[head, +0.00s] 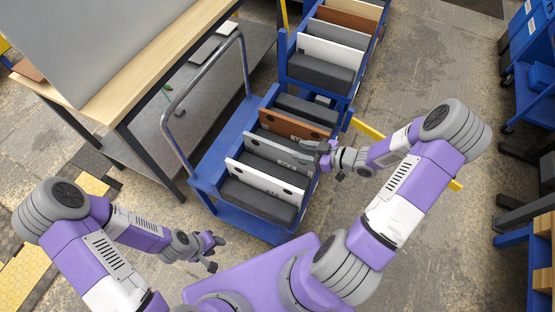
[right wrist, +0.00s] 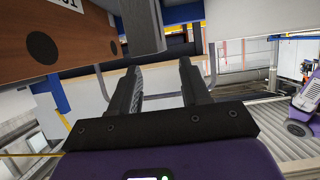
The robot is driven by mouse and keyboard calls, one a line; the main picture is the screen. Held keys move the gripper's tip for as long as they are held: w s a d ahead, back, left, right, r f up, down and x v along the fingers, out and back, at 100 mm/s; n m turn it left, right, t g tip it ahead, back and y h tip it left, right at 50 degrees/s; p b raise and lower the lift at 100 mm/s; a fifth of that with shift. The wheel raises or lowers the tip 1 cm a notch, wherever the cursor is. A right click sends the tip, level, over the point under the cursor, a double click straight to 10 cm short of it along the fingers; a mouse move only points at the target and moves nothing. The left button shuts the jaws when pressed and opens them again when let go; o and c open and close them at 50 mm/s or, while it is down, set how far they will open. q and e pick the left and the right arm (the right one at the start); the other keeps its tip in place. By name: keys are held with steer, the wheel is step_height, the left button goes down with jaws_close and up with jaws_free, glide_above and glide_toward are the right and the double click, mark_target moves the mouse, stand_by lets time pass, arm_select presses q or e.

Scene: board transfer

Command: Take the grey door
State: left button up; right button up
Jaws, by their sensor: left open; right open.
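The grey door (head: 287,146) stands on edge in the near blue cart (head: 203,172), between a brown board (head: 293,124) and a white board (head: 262,177). My right gripper (head: 324,154) is open at the right end of the grey door, close to it; I cannot tell whether they touch. In the right wrist view its two fingers (right wrist: 163,82) are apart, with the brown board (right wrist: 60,38) at upper left and a pale grey panel at upper right that I cannot identify surely. My left gripper (head: 214,252) is open and empty, low in front of the cart.
Dark padded blocks (head: 258,201) stand between the boards. A second blue cart (head: 318,84) with more boards stands behind. A workbench (head: 150,68) with a wooden top is at left. The floor right of the carts is mostly clear, with blue racks (head: 530,60) at the edge.

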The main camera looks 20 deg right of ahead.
mark_target(282, 148)
steer(key=b+x, duration=0.2)
steer(key=x, duration=0.4)
steer(key=shift+w+a+f, duration=0.1)
steer(key=shift+w+a, duration=0.1)
steer(key=shift+w, duration=0.05)
steer(key=shift+w+a+b, duration=0.2)
steer(key=shift+b, duration=0.1)
steer(key=shift+c, duration=0.5)
jaws_close()
stand_by(0.4)
